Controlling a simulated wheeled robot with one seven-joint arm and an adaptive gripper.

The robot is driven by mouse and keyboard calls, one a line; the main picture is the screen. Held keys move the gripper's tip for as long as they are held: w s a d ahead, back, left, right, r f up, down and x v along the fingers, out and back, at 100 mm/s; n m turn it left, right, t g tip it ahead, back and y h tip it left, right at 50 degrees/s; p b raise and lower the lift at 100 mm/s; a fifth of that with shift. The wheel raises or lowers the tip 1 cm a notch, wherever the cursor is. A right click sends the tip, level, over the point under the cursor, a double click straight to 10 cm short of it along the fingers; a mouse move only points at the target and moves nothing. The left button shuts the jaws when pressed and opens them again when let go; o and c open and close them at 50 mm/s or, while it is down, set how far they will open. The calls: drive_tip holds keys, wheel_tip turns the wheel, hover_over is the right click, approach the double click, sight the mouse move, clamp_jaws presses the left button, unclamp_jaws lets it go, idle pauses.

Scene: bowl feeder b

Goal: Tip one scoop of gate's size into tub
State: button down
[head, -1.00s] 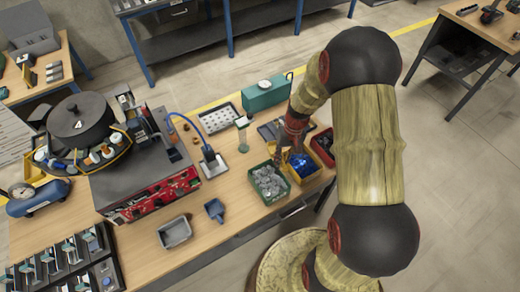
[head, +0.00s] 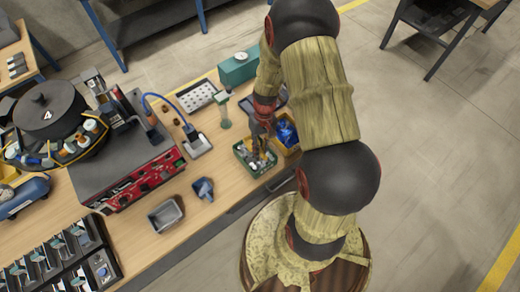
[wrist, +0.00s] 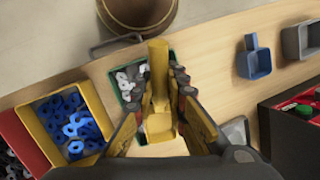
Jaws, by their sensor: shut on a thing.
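My gripper (head: 259,145) is over the green bin (head: 241,164) in the head view. In the wrist view my gripper (wrist: 162,85) is shut on a yellow scoop (wrist: 158,62); what the scoop holds cannot be told. The green bin (wrist: 112,76) with pale grey ring-like parts lies behind and below the scoop. The grey tub (head: 165,213) stands on the near part of the bench, and shows in part in the wrist view (wrist: 300,40). The feeder's black bowl (head: 48,116) is at left. I cannot make out the gate.
A yellow bin (wrist: 48,149) of blue rings (wrist: 76,122) stands beside the green bin, with a red bin (wrist: 18,140) of dark parts beyond. A blue scoop (head: 203,188) lies by the tub. A red-fronted machine (head: 135,180) flanks the tub.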

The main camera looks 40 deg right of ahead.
drive_tip(key=shift+f+b, duration=1.9)
drive_tip(key=shift+f, duration=1.25)
drive_tip(key=shift+r+p, duration=0.3)
drive_tip(key=shift+p, duration=0.95)
drive_tip(key=p, duration=0.2)
drive_tip(key=shift+p, duration=0.35)
wheel_tip(320, 180, up, 5)
drive_tip(key=p, duration=0.4)
drive_tip(key=shift+r, duration=0.1)
drive_tip(key=shift+s+r+p, duration=0.1)
drive_tip(key=shift+r+p, duration=1.35)
drive_tip(key=shift+r, duration=1.25)
